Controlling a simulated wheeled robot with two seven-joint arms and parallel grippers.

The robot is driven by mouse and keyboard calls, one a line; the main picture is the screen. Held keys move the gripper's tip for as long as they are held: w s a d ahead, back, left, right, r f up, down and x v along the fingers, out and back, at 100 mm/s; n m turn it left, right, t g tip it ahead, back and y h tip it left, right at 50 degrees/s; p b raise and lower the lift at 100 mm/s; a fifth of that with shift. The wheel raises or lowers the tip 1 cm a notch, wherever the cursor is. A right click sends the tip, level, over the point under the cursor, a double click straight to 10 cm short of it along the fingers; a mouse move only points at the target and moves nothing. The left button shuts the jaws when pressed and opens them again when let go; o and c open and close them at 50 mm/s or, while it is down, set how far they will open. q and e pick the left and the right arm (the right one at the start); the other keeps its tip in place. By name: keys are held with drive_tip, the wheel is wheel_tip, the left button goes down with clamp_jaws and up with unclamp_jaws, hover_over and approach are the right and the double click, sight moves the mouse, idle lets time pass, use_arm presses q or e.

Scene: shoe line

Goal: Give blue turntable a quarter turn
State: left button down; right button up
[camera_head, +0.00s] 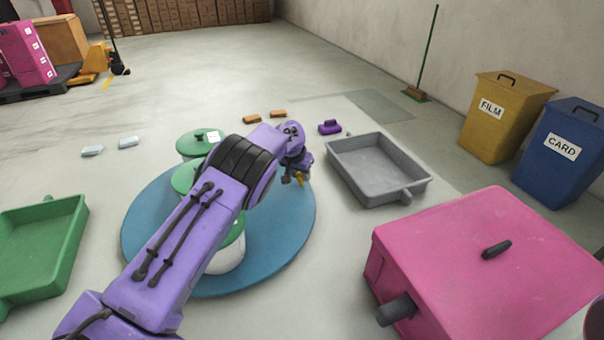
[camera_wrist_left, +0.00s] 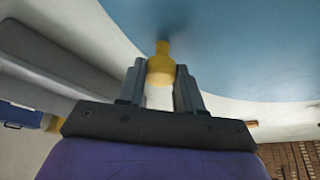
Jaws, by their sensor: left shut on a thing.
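The blue turntable (camera_head: 285,245) lies flat on the pale surface and carries several white tubs with green lids (camera_head: 196,142). My left arm reaches across and hides part of it. My left gripper (camera_head: 295,179) is at the turntable's right-hand edge. In the left wrist view, the gripper (camera_wrist_left: 160,80) is shut on a yellow knob (camera_wrist_left: 161,66), which joins the rim of the blue turntable (camera_wrist_left: 240,40). My right gripper is not in view.
A grey tray (camera_head: 346,184) stands close to the right of the turntable. A pink box (camera_head: 470,250) is at front right, a green tray (camera_head: 75,215) at left. A purple object (camera_head: 330,127) and small orange blocks (camera_head: 252,119) lie behind. Yellow and blue bins stand far right.

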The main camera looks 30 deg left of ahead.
use_arm(q)
drive_tip(key=shift+w+a, duration=0.2)
drive_tip(key=shift+w, duration=0.05)
drive_tip(key=c, duration=0.8)
unclamp_jaws()
drive_tip(key=shift+o, duration=0.2)
drive_tip(key=v, duration=1)
drive_tip(key=shift+s+r+p, duration=0.2)
drive_tip(key=shift+p, duration=0.1)
drive_tip(key=shift+r, duration=0.1)
